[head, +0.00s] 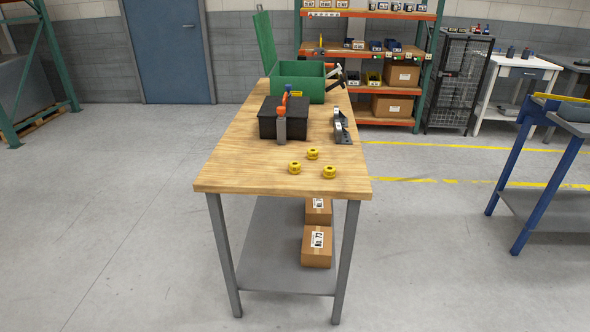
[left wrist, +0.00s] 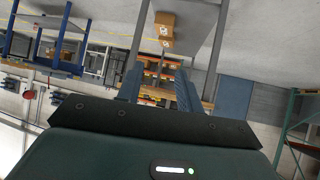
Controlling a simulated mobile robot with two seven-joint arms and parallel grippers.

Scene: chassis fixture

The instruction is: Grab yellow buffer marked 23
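Three small yellow buffers stand on the near right part of the wooden tabletop (head: 235,165): a left one (head: 295,168), a back one (head: 313,154) and a right one (head: 329,172). They stand apart from each other. No number on them is readable, so I cannot tell which is marked 23. My left gripper (left wrist: 160,82) shows in the left wrist view with its two fingers apart and nothing seen between them. Neither gripper is in the head view, and no buffer can be made out in the left wrist view.
Behind the buffers are a black box (head: 270,125) with an orange-handled clamp, grey brackets (head: 342,128) and an open green toolbox (head: 297,90). Cartons (head: 317,247) lie on the lower shelf. The tabletop's near left is clear. A blue-legged bench (head: 520,190) stands right.

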